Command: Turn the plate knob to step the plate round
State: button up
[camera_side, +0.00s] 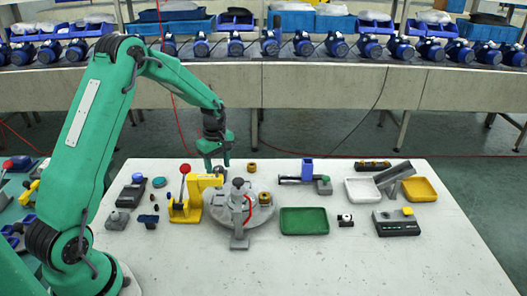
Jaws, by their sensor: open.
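The grey round plate (215,212) lies on the white table, left of its middle. A grey upright part with a rounded top (238,183) stands at the plate; it may be the plate knob, but I cannot tell for sure. A red curved mark or part (248,207) shows beside it. A small brass-coloured ring (264,198) sits on the plate's right side. My gripper (217,167) points down behind the plate, up and left of the grey upright part. It is open, with nothing visible between its fingers.
A yellow press (189,208) with a red ball handle (185,168) stands close at the plate's left. Another brass ring (251,168) lies behind the plate. A green tray (304,221) is to the right. Small dark parts lie at the left. The table's front right is clear.

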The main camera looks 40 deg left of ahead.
aim_at(218, 169)
jog(key=shift+r, duration=3.8)
jog(key=shift+s+d+r, duration=0.1)
jog(key=shift+r, duration=0.15)
jog(key=s+d+r+m+t, duration=0.4)
jog(key=s+d+r+m, duration=0.8)
jog(key=s+d+r, duration=0.25)
jog(key=s+d+m+t, duration=0.1)
jog(key=s+d+m, duration=0.1)
jog(key=s+m, duration=0.4)
jog(key=s, duration=0.3)
jog(key=shift+d+t, duration=0.3)
